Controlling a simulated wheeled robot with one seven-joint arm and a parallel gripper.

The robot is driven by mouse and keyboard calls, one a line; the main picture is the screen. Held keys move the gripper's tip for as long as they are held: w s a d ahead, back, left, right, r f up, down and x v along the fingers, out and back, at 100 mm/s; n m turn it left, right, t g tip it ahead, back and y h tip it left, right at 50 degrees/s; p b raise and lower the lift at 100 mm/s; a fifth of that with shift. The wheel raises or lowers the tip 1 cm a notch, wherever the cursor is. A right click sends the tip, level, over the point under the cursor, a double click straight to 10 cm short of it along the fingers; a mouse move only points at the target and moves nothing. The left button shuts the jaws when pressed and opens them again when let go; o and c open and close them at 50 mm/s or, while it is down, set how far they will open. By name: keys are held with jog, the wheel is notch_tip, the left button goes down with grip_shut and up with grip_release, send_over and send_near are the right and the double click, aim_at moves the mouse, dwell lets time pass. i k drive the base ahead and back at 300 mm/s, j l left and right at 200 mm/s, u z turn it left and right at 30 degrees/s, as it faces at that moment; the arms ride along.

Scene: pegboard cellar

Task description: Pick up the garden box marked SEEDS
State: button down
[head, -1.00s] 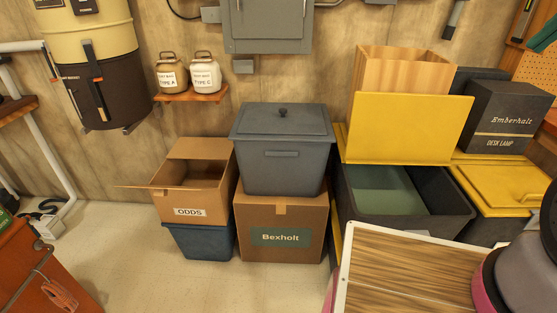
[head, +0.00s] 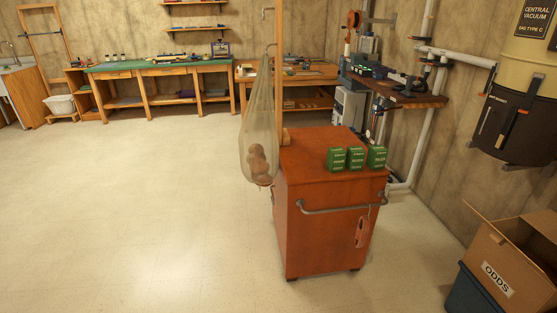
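Three small green boxes stand upright in a row on top of the orange-red cabinet (head: 325,215): a left one (head: 336,159), a middle one (head: 356,158) and a right one (head: 377,157). Each has pale lettering on its front, too small for me to read, so I cannot tell which one, if any, is marked SEEDS. My gripper is not in view.
A mesh bag (head: 258,140) with brown round things hangs from a wooden post at the cabinet's left. An open carton marked ODDS (head: 500,262) sits on a blue bin at lower right. Workbenches (head: 160,80) line the back wall. The floor (head: 130,210) at left is clear.

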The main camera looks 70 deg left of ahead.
aim_at(354, 161)
jog(key=u, duration=1.95)
jog(key=i+j, duration=0.1)
jog(key=i, duration=1.75)
jog(key=l+z, duration=0.05)
jog(key=l, duration=0.05)
